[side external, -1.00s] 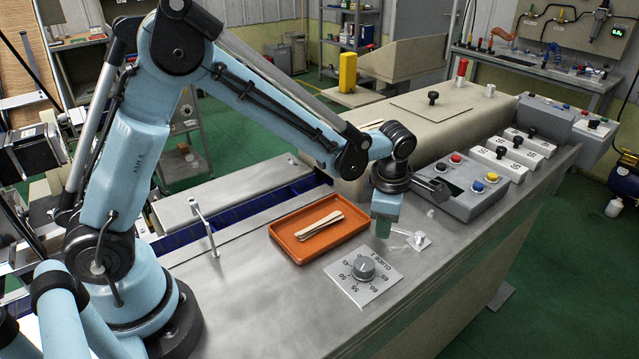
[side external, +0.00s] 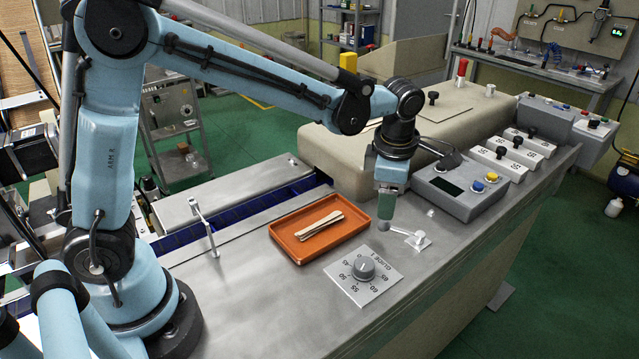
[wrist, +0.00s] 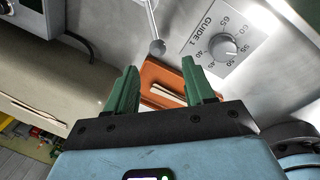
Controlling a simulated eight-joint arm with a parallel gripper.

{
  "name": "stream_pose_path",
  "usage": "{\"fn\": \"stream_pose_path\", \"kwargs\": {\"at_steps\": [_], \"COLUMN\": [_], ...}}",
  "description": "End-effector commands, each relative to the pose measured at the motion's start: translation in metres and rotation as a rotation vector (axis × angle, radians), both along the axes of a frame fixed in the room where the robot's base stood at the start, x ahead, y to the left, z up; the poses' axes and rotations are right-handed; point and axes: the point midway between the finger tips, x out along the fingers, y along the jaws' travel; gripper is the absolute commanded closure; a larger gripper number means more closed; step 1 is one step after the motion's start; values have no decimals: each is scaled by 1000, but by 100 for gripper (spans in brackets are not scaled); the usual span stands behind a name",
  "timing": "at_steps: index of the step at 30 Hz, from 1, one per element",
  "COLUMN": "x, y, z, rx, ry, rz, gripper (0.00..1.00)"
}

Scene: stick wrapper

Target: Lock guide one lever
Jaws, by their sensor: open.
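My gripper (side external: 386,210) hangs pointing down just above the ball. In the wrist view the green fingers (wrist: 160,72) are apart with nothing between them. The ball (wrist: 157,47) shows just beyond the fingertips and the rod runs up out of the picture. I cannot tell whether a finger touches the ball.
An orange tray (side external: 283,246) with wooden sticks (side external: 320,223) lies left of the lever. A grey control box (side external: 478,203) with buttons and a dark screen stands behind to the right. An upright metal handle (side external: 203,222) is further left. The steel top in front is clear.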

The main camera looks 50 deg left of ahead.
Motion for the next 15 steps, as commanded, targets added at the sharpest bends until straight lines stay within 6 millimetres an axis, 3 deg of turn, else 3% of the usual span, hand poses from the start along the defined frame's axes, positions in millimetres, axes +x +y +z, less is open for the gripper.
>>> {"fn": "stream_pose_path", "kwargs": {"at_steps": [6, 15], "x": [-4, -6], "y": [-3, -5], "z": [32, 47], "rx": [0, 0], "ry": [0, 0], "rz": [0, 0], "gripper": [47, 47]}}
